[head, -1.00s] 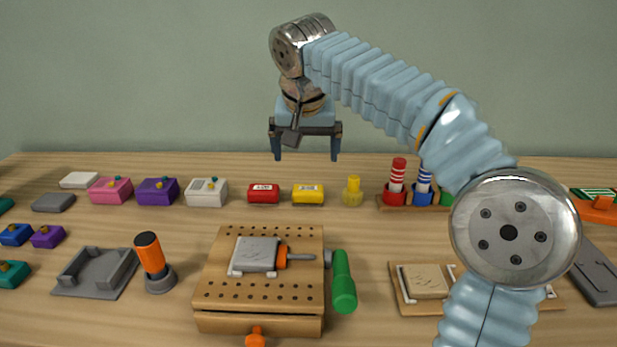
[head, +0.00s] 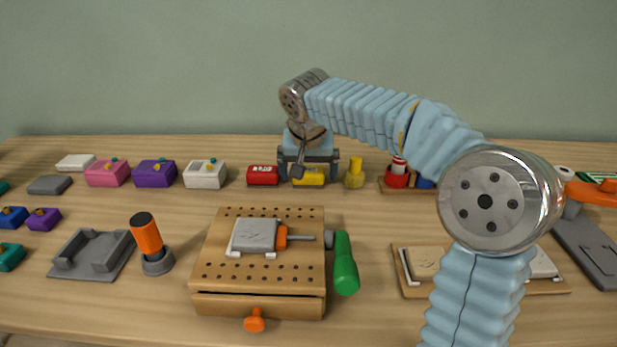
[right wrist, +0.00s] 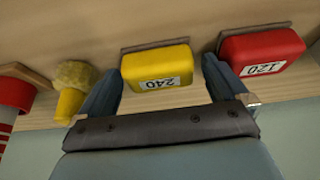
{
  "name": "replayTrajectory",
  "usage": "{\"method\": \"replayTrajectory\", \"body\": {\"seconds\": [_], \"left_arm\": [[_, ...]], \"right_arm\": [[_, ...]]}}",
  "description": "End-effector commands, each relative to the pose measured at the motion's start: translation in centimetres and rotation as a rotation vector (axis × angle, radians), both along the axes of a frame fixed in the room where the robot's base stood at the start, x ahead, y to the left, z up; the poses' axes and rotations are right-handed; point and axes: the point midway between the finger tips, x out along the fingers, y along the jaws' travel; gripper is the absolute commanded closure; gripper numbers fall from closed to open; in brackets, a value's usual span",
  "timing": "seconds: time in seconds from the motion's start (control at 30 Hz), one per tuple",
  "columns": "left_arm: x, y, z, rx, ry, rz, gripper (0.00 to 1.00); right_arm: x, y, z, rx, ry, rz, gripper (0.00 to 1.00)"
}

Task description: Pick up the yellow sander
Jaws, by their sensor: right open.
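The yellow sander (head: 312,178) is a small block near the back of the table, partly hidden by my right gripper in the head view. In the right wrist view the yellow sander (right wrist: 157,70) has a white label reading 240. My right gripper (head: 309,174) is open, its two fingers on either side of the yellow sander. In the right wrist view the right gripper (right wrist: 160,78) has its left finger close to the sander and a wider gap at its right finger. Whether either finger touches is not clear. My left gripper is not in view.
A red block (head: 263,176) labelled 120 sits close beside the yellow one, near a finger. A yellow brush-like piece (head: 354,174) stands on the other side. A wooden pegboard box (head: 215,260) and a green-handled tool (head: 345,265) lie in front.

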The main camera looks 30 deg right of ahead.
Motion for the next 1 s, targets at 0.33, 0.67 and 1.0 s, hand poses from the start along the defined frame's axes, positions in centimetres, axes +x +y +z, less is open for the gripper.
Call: {"method": "replayTrajectory", "body": {"seconds": [0.33,0.67,1.0], "left_arm": [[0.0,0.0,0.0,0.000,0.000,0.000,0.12],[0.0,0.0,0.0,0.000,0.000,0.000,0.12],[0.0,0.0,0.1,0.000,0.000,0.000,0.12]], "right_arm": [[0.1,-0.1,-0.2,0.000,0.000,0.000,0.15],[0.1,-0.1,-0.2,0.000,0.000,-0.001,0.52],[0.1,0.0,1.1,0.001,-0.003,-0.001,0.53]]}}
